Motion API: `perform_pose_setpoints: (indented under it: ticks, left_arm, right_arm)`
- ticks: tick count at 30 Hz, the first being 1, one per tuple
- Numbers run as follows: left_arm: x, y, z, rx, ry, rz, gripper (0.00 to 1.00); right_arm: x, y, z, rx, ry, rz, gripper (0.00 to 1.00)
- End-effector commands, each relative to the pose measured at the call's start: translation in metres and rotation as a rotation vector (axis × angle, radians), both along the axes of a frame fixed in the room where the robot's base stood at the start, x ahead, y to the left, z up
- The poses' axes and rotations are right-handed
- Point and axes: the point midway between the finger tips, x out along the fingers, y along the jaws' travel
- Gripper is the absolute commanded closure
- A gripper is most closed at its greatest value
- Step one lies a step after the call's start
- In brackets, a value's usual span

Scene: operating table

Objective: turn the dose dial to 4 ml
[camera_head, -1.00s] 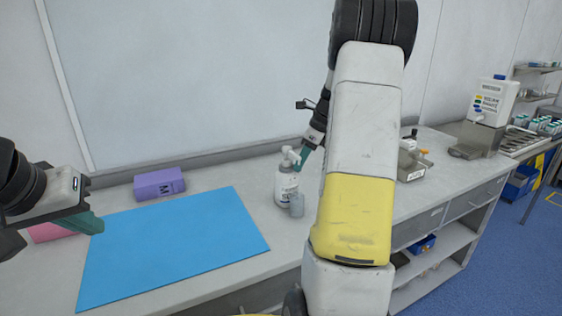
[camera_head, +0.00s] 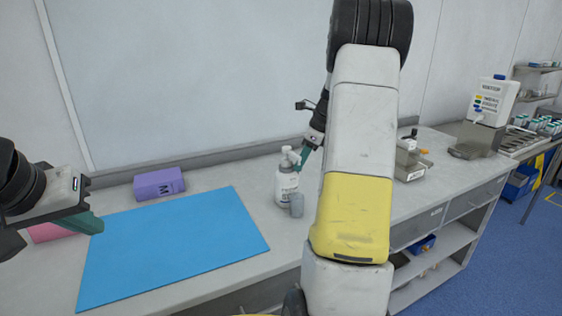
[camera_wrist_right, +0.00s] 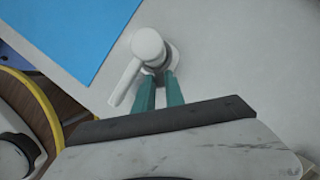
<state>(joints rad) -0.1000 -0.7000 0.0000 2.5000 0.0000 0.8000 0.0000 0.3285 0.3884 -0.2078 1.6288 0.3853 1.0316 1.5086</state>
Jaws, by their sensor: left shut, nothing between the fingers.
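A white pump bottle (camera_head: 286,186) with a printed label stands upright on the counter, right of the blue mat. Its white pump head and spout (camera_wrist_right: 147,45) show from above in the right wrist view. My right gripper (camera_head: 304,154) is at the bottle's neck; its two teal fingers (camera_wrist_right: 158,80) reach to the grey collar (camera_wrist_right: 168,55) under the head, with a narrow gap between them. The dial's markings are hidden, and whether the fingers press on the collar cannot be told. My left gripper (camera_head: 95,226) is shut and empty over the mat's left edge.
A small grey cup (camera_head: 297,206) stands close in front of the bottle. The blue mat (camera_head: 170,245) is bare. A purple box (camera_head: 159,184) lies behind it, a pink one (camera_head: 50,232) at left. A metal tray (camera_head: 412,172) is to the right.

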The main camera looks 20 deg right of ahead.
Motion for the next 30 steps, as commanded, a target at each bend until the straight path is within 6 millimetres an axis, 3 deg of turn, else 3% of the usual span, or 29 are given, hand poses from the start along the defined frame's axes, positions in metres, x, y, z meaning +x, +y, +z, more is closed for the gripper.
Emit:
perform_pose_setpoints:
  ticks: [11, 24, 30]
  left_arm:
    - [0.0, 0.0, 0.0, 0.0, 0.0, 0.0, 1.0]
    - [0.0, 0.0, 0.0, 0.0, 0.0, 0.0, 1.0]
    - [0.0, 0.0, 0.0, 0.0, 0.0, 0.0, 1.0]
  right_arm:
    - [0.0, -0.001, 0.003, -0.001, -0.001, 0.0, 0.78]
    - [-0.015, -0.021, 0.063, -0.002, -0.004, -0.001, 0.78]
    - [-0.018, -0.024, 0.072, -0.001, -0.001, 0.0, 0.78]
